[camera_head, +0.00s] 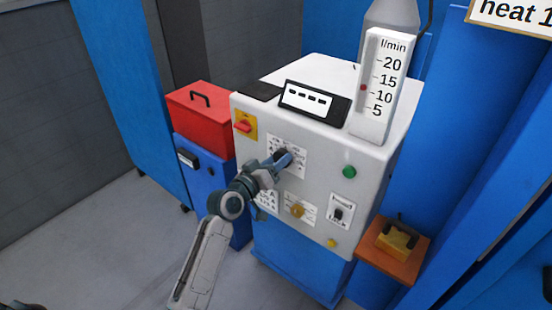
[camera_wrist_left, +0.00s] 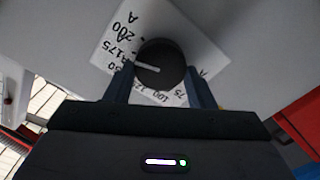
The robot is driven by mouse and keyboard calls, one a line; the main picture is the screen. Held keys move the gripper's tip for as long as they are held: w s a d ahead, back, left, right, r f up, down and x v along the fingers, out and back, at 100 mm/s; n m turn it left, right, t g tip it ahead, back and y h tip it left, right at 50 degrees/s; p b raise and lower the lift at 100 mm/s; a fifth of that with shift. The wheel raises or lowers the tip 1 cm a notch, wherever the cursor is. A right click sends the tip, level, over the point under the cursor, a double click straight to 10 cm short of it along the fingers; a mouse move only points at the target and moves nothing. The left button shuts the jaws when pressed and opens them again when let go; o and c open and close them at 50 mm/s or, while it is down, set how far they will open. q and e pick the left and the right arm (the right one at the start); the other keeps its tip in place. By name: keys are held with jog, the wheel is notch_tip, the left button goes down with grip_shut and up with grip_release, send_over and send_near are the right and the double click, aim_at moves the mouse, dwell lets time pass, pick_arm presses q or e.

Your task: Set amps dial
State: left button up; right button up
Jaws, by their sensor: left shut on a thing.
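The amps dial is a round black knob with a white pointer line, in the left wrist view (camera_wrist_left: 160,64). It sits on a white scale plate (camera_wrist_left: 122,30) printed with numbers such as 175 and 200. The pointer lies toward the 175 side of the scale. My left gripper (camera_wrist_left: 162,82) is shut on the dial, one finger on each side. In the head view my left gripper (camera_head: 283,160) reaches the upper plate on the grey machine front (camera_head: 318,175) and hides most of the dial. My right gripper is not in view.
The machine front also has a red switch (camera_head: 244,125), a green button (camera_head: 349,172), a yellow knob (camera_head: 297,211) and a black toggle (camera_head: 338,214). A red toolbox (camera_head: 200,118) stands left. An orange shelf (camera_head: 410,262) sticks out right. A flowmeter (camera_head: 380,85) stands on top.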

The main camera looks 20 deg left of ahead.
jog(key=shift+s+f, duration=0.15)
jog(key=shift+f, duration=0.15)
pick_arm(q)
jog(key=o, duration=1)
jog(key=v, duration=1)
jog(key=shift+s+a+b, duration=0.15)
jog(key=shift+s+b, duration=0.2)
jog(key=shift+s, duration=0.05)
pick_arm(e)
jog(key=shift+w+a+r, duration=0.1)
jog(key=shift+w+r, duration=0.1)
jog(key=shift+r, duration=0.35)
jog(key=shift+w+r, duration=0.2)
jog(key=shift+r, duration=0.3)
